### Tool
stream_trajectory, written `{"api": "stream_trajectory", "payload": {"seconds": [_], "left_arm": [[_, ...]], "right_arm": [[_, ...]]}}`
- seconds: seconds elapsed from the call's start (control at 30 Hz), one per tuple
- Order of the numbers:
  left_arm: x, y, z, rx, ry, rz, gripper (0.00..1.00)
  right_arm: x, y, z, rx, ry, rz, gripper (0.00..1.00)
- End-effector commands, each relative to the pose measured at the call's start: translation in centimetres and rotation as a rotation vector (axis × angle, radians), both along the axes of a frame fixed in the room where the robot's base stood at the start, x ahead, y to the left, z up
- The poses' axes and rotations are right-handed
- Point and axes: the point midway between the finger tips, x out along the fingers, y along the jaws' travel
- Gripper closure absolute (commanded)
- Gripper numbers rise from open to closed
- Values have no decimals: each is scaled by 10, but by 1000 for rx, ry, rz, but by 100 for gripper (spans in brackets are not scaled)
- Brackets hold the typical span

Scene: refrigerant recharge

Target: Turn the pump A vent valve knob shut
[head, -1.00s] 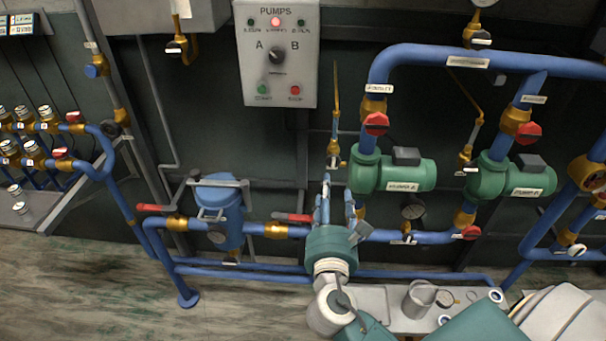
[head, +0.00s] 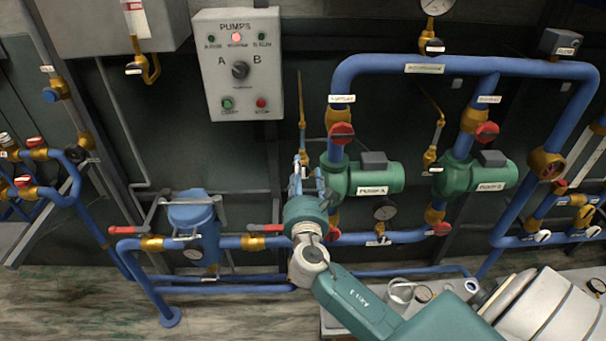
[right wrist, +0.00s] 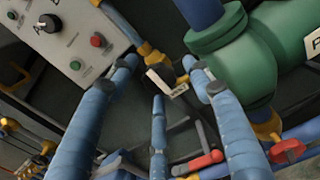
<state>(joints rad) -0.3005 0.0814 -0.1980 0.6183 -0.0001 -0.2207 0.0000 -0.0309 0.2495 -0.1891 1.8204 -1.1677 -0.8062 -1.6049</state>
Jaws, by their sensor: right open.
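The green pump A (head: 365,178) sits on blue pipework in the head view. Just left of it a thin brass vent line (head: 302,110) runs down to a small vent valve, whose lower part my right gripper hides. In the right wrist view the vent valve (right wrist: 157,70) shows as a brass fitting with a dark knob (right wrist: 161,76) and a white tag. My right gripper (head: 308,172) is open, its blue fingers pointing up at the valve. In the right wrist view the fingertips (right wrist: 164,68) stand on either side of the valve, with no clear contact. My left gripper is out of view.
A control box (head: 238,65) hangs left of the vent line. Pump B (head: 475,177) stands to the right. A red lever handle (head: 265,230) and a blue strainer (head: 193,225) lie left of my gripper. A bench (head: 330,322) with small items stands in front.

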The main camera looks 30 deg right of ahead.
Motion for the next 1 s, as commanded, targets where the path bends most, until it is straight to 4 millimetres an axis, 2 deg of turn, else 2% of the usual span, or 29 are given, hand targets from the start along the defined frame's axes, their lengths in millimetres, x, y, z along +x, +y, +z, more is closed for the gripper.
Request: {"api": "stream_trajectory", "payload": {"seconds": [0.07,0.1,0.3,0.67,1.0], "left_arm": [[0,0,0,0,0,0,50],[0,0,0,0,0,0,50],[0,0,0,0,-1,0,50],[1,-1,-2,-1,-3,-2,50],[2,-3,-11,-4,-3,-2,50]], "right_arm": [[0,0,0,0,0,0,50],[0,0,0,0,0,0,54],[0,0,-1,1,1,0,94],[-1,1,-3,25,-11,0,95],[-1,1,-5,199,-114,-1,95]]}}
